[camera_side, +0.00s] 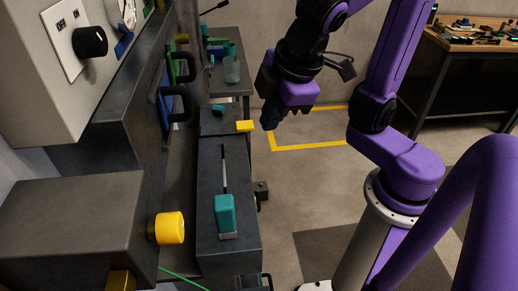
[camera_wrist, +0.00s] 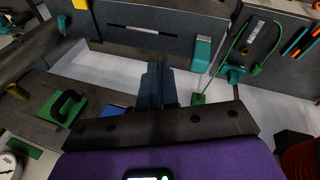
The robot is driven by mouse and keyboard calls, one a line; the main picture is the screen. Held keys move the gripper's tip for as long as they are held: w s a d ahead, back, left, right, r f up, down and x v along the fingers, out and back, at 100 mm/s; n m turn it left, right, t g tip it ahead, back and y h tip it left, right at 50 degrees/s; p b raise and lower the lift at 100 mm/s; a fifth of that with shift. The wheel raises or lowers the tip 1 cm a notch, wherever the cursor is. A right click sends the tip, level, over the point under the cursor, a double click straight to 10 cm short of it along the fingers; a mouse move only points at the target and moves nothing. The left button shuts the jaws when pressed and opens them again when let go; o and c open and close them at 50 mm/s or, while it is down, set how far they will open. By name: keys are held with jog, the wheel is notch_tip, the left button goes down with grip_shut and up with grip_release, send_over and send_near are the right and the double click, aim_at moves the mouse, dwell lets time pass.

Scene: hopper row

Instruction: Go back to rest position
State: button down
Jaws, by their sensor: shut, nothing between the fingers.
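My gripper (camera_side: 270,113) hangs from the purple and black arm in the side view, in free air to the right of the dark machine row. Its fingers point down and are closed together with nothing between them. In the wrist view the closed dark fingers (camera_wrist: 156,72) stand in the middle of the picture, over pale floor and apart from the dark panel beyond. No object touches the fingers in either view.
A teal-handled slider (camera_side: 225,213) stands on the dark bench (camera_side: 208,180), with a yellow block (camera_side: 245,126) farther back. A yellow knob (camera_side: 170,228) sticks out at the left. Open floor (camera_side: 310,185) lies right of the bench.

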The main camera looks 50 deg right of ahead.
jog(key=s+d+f+g, duration=0.3)
jog(key=s+d+f, duration=0.5)
jog(key=d+f, duration=0.1)
jog(key=shift+s+d+n+g, duration=0.15)
jog(key=shift+d+n+g, duration=0.15)
jog(key=shift+d+g, duration=0.15)
jog(key=shift+r, duration=0.1)
dwell(1.2)
